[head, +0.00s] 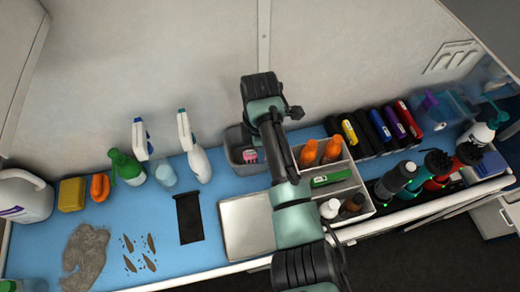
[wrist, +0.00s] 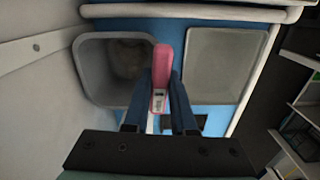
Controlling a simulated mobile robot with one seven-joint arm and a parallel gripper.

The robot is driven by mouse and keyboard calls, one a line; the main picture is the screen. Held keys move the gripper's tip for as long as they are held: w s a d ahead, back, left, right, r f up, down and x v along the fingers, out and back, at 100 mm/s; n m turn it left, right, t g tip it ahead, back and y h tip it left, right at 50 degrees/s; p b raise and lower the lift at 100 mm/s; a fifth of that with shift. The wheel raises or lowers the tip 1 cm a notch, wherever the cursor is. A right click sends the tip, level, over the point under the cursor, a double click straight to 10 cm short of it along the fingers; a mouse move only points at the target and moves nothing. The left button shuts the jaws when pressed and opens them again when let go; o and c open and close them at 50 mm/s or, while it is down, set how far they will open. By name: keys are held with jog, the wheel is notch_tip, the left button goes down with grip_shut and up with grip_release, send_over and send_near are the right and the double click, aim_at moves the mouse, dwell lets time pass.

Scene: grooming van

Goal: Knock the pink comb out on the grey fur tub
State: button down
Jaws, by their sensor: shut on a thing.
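The pink comb (wrist: 163,62) is held between the two dark blue fingers of my gripper (wrist: 160,92), which is shut on it. In the wrist view the comb lies across the right wall of the grey fur tub (wrist: 88,80); I cannot tell whether it touches the rim. A dim brownish clump, perhaps fur, shows inside the tub. In the head view the grey tub (head: 233,137) stands at the back of the blue counter, and a bit of the pink comb (head: 249,156) shows at it. My arm hides part of the tub and my fingers there.
A pale metal tray (head: 245,225) lies in front of the tub. A white divided caddy (head: 355,180) with bottles stands to its right. Spray bottles (head: 197,155) stand to the left. A grey fur pile (head: 85,255) and a black strip (head: 189,218) lie on the counter.

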jog(key=shift+r+p, duration=1.95)
jog(key=shift+r, duration=0.4)
